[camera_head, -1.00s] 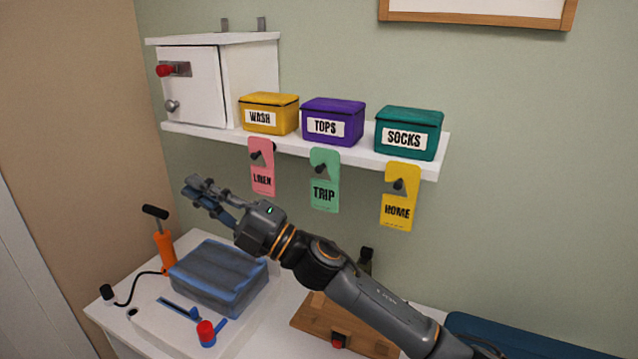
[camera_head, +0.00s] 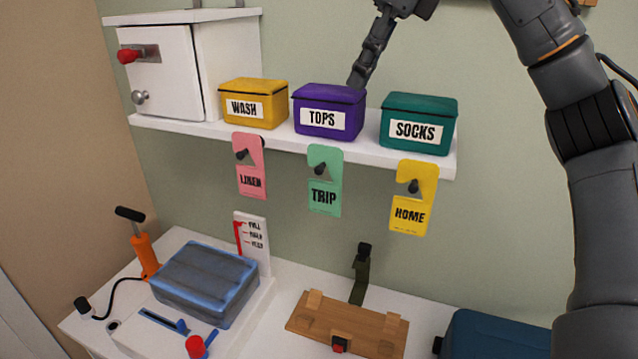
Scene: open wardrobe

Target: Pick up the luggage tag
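Three hanging tags with hook-shaped tops hang on dark pegs below the shelf: a pink LINEN tag (camera_head: 251,168), a green TRIP tag (camera_head: 324,182) and a yellow HOME tag (camera_head: 412,200). I cannot tell from the picture which one the task calls the luggage tag. My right gripper (camera_head: 358,80) reaches down from the top, its fingers seen edge-on beside the back right corner of the purple TOPS box (camera_head: 322,118). It is above the shelf and apart from all the tags. Whether its fingers are open is hidden. My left gripper is out of view.
The white shelf (camera_head: 290,141) also carries a white cabinet (camera_head: 165,75), a yellow WASH box (camera_head: 252,106) and a teal SOCKS box (camera_head: 418,125). Below stand a blue strapped bundle (camera_head: 205,285), an orange pump (camera_head: 145,255), a wooden board (camera_head: 350,322) and a blue case (camera_head: 490,335).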

